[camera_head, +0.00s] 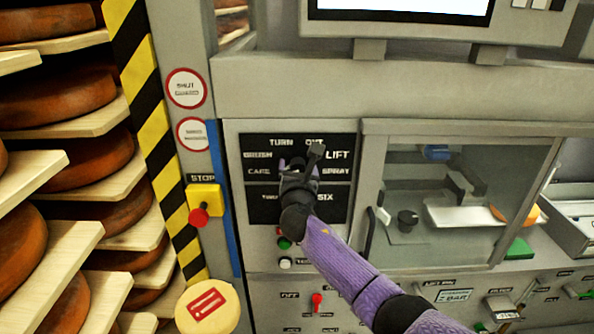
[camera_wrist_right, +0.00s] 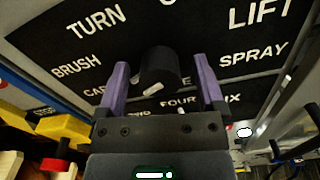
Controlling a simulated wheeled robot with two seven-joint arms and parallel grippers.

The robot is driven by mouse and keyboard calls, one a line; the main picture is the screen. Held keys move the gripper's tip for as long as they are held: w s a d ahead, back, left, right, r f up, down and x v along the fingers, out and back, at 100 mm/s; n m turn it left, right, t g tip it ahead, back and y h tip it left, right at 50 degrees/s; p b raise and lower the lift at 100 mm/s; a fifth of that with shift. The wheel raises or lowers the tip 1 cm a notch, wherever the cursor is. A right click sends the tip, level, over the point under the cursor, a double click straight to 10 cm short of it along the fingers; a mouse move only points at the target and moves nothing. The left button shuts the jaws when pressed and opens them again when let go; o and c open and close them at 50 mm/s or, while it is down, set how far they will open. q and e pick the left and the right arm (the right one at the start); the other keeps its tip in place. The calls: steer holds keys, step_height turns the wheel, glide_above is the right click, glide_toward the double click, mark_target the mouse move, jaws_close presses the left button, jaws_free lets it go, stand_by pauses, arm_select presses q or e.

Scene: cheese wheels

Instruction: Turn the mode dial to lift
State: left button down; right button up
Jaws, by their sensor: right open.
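The mode dial (camera_wrist_right: 158,68) is a dark knob on a black panel (camera_wrist_right: 40,38) with white words, among them TURN, BRUSH, LIFT and SPRAY. LIFT is at the upper right of the panel (camera_head: 345,190) in the head view. My right gripper (camera_head: 299,163) is in front of the panel and hides part of it. In the right wrist view my right gripper (camera_wrist_right: 160,64) is open, with one purple finger on each side of the dial. I cannot tell whether the fingers touch it. A small white mark shows low on the dial. My left gripper is not in view.
A yellow box with a red stop button (camera_head: 198,214) is left of the panel. A glass-fronted compartment (camera_head: 440,190) is to the right. Shelves of cheese wheels (camera_head: 60,100) stand at the far left. Small buttons and a red switch (camera_head: 317,299) are below.

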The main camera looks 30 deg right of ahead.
steer(key=shift+w+d, duration=0.1)
steer(key=shift+c, duration=0.7)
jaws_close()
